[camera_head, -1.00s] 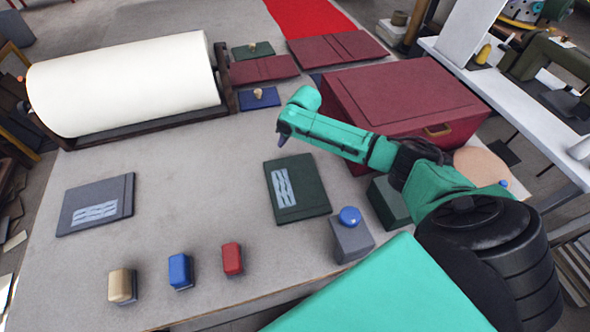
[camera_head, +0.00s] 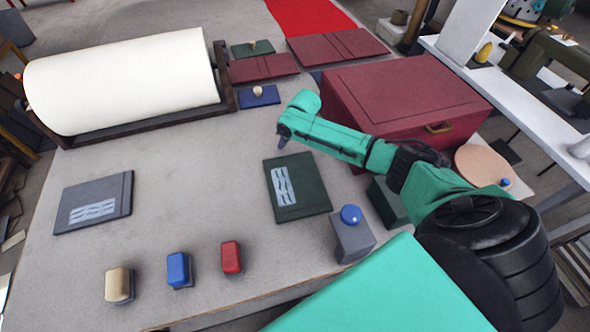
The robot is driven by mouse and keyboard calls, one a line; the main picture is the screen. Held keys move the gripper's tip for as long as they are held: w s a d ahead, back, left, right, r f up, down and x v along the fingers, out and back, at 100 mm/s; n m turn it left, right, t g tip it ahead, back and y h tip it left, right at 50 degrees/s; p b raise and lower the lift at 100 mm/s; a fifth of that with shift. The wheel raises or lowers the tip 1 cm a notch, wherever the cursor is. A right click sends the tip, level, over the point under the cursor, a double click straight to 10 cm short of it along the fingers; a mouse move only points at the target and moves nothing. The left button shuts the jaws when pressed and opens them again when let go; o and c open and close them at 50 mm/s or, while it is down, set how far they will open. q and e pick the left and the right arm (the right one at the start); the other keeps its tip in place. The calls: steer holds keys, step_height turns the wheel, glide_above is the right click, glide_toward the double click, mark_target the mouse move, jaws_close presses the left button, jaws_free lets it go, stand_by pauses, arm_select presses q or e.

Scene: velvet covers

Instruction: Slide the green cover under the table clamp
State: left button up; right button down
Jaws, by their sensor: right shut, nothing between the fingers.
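The dark green cover (camera_head: 312,187), with a pale blue wavy panel on its left part, lies flat on the grey table (camera_head: 190,215) right of centre. My right gripper (camera_head: 283,142), on a teal arm from the right, is shut and empty. Its fingertips point down, just beyond the cover's far left corner, and look apart from it. A grey block with a blue knob (camera_head: 351,215) stands near the table's front edge, close to the cover's near right corner. It may be the table clamp; I cannot be sure. My left gripper is not in view.
A grey cover (camera_head: 118,190) lies at the left. Tan (camera_head: 118,283), blue (camera_head: 178,269) and red (camera_head: 231,257) blocks stand along the front. A large white roll (camera_head: 120,85) lies at the back left. A maroon box (camera_head: 400,95) stands behind my right arm.

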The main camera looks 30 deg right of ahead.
steer(key=shift+f, duration=0.35)
steer(key=shift+r+p, duration=0.15)
steer(key=shift+p, duration=0.15)
stand_by(0.5)
